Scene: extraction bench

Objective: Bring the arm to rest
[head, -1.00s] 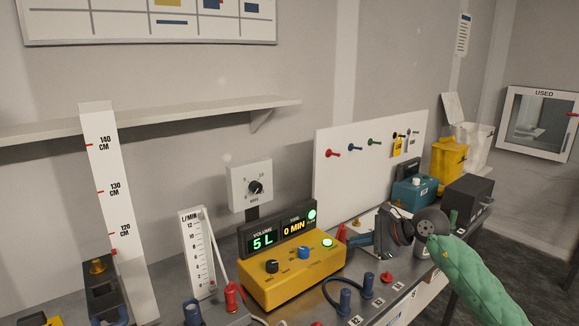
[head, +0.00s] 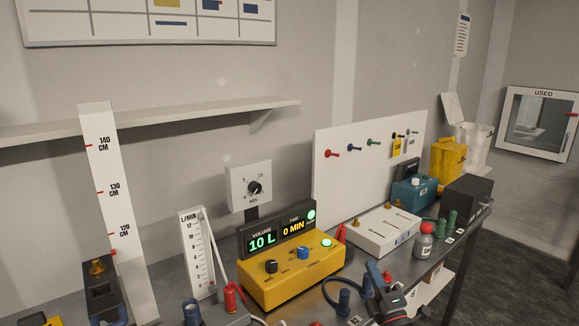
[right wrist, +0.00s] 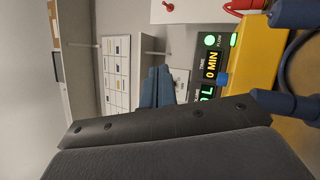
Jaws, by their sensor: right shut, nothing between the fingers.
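My right gripper (head: 374,270) is low at the front right of the bench in the head view. Its dark body is partly cut off by the bottom edge. Its blue fingers are together with nothing between them, right of the yellow control box (head: 285,284). In the right wrist view the fingers (right wrist: 156,87) are also closed, pointing toward the wall, and the yellow box (right wrist: 262,48) shows at upper right. The display (head: 277,235) on the box reads 10 L and 0 MIN, with green lights lit. My left gripper is not in view.
Blue posts (head: 344,298) with a dark cable stand close to the right gripper. A flow gauge (head: 197,252) stands left of the yellow box.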

